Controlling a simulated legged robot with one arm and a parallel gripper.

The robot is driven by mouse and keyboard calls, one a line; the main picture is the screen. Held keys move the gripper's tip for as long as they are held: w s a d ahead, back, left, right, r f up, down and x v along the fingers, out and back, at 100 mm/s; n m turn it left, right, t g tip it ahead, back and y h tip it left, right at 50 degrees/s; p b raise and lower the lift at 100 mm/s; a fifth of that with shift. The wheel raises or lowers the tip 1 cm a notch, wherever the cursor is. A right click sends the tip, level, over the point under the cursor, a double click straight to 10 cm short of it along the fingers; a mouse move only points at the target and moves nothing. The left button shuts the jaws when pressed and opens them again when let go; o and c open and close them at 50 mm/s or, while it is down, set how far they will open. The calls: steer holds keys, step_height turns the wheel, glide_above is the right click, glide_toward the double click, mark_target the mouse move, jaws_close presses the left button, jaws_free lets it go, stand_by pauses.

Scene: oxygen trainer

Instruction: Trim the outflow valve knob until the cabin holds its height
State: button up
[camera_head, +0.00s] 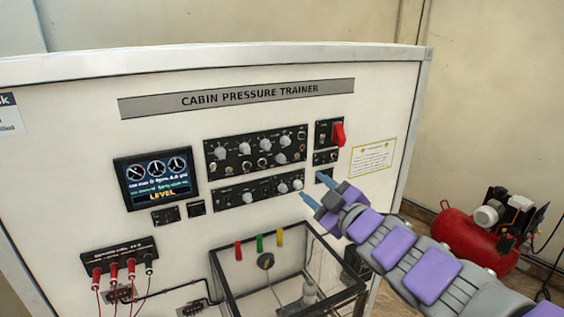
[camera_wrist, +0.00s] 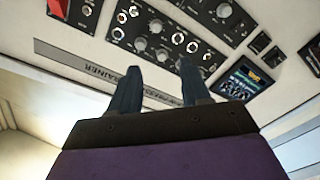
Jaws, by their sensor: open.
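The white trainer panel has an upper black control strip (camera_head: 257,151) with several knobs and a lower strip (camera_head: 258,190) with three pale knobs. Labels are too small to read, so I cannot tell which knob is the outflow valve knob. A screen (camera_head: 157,178) shows dials and the yellow word LEVEL. My gripper (camera_head: 314,186) is open and empty, its two blue-grey fingers right of the lower strip. In the wrist view the fingers (camera_wrist: 155,64) stand apart, with the control strip (camera_wrist: 160,32) and screen (camera_wrist: 246,80) behind them, upside down.
A red lever (camera_head: 339,134) sticks out at the upper right of the panel. Below is a clear box (camera_head: 228,268) with dark edges and coloured tabs. Red and black plugs (camera_head: 113,271) with wires are at lower left. A red compressor (camera_head: 470,240) stands on the floor at right.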

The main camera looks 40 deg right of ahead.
steer(key=w+d+p, duration=0.1)
steer(key=w+d, duration=0.1)
steer(key=d, duration=0.1)
glide_toward(282, 161)
steer(key=x, duration=0.3)
steer(key=d+x, duration=0.1)
steer(key=x, duration=0.3)
steer(key=shift+s+p, duration=0.15)
steer(key=shift+p, duration=0.25)
steer(key=shift+w+a, duration=0.2)
steer(key=shift+w, duration=0.45)
steer(key=shift+w+a, duration=0.2)
steer(key=shift+a, duration=0.05)
steer(key=shift+d, duration=0.15)
